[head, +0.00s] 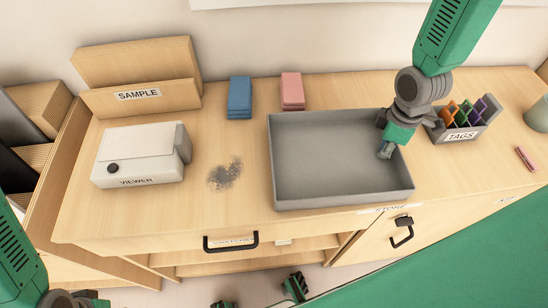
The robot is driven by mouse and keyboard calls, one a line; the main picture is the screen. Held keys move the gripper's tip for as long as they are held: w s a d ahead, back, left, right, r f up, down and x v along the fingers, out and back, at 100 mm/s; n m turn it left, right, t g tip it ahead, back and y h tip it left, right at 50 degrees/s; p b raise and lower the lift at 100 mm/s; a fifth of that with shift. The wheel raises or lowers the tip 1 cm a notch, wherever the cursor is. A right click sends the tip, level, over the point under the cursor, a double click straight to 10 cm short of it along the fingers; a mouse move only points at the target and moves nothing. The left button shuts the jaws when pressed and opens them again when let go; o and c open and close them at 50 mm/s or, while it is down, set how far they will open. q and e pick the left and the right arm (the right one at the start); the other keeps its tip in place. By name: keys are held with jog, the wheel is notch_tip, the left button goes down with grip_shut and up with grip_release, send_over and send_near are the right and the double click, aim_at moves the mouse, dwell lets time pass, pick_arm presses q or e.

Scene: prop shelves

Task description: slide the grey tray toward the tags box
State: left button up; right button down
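The grey tray (340,201) lies on the wooden counter right of the middle and looks empty. The tags box (461,135) is a small grey holder with orange, green and purple cards, to the right of the tray. My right gripper (385,149) points down at the tray's right side, its tips over the inside near the right wall. Whether it touches the wall, and how wide its fingers are apart, cannot be made out.
A white viewer box (138,160) and a sample holder (140,96) stand at the left. Blue (240,98) and pink (292,92) blocks stand behind the tray. A dark smudge (225,175) marks the counter. A pink pen (525,158) and greenish cup (538,115) are at the right.

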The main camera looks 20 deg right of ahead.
aim_at(404, 154)
jog(key=shift+s+d+p, duration=0.3)
jog(key=shift+d+p, duration=0.15)
jog(key=shift+d, duration=0.85)
jog(key=shift+s+d+p, duration=0.35)
jog(key=shift+d+p, duration=0.1)
jog(key=shift+d, duration=0.9)
jog(key=shift+s+d+p, duration=0.3)
jog(key=shift+d+p, duration=0.15)
jog(key=shift+d, duration=0.85)
jog(key=shift+a, duration=0.1)
jog(key=shift+w+a, duration=0.2)
jog(key=shift+a, duration=0.5)
notch_tip(404, 154, up, 6)
jog(key=p, duration=0.6)
jog(key=shift+r, duration=0.25)
notch_tip(404, 154, up, 2)
jog(key=shift+r+p, duration=0.25)
jog(key=shift+p, duration=0.4)
